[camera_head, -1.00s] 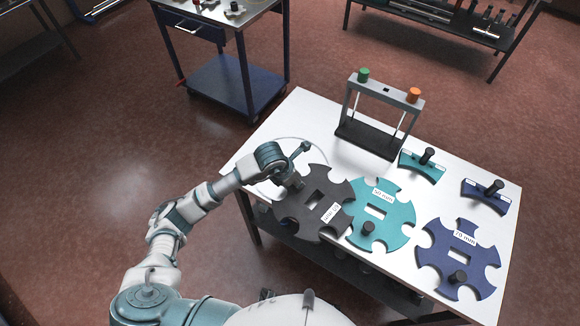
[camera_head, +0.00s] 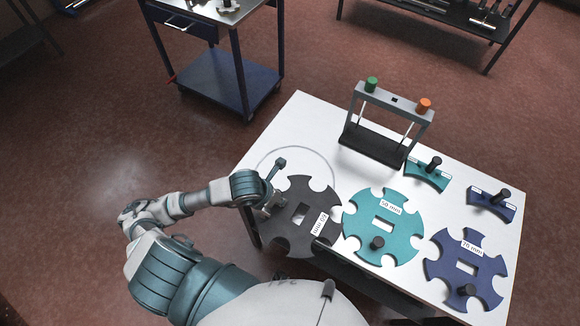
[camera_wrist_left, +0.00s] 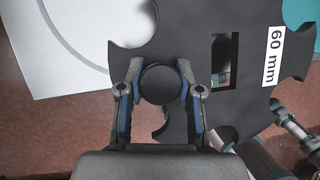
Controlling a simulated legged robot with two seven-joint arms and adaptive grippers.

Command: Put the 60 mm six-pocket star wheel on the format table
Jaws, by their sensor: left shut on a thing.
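The 60 mm star wheel (camera_head: 285,232) is dark grey, with rounded pockets, a slot and a white label. Its label reads 60 mm in the left wrist view (camera_wrist_left: 200,25). My left gripper (camera_head: 268,208) is shut on the wheel's black round knob (camera_wrist_left: 160,83). The wheel overhangs the front left edge of the white format table (camera_head: 262,150); its height over the top is hard to tell. A thin circle outline (camera_head: 325,155) on the table lies behind the wheel, mostly uncovered. My right gripper is not in view.
A teal 50 mm wheel (camera_head: 400,240) lies just right of the grey wheel, and a blue 70 mm wheel (camera_head: 480,290) farther right. A stand with green and orange knobs (camera_head: 395,98) and teal (camera_head: 425,178) and blue (camera_head: 487,206) guide pieces stand behind.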

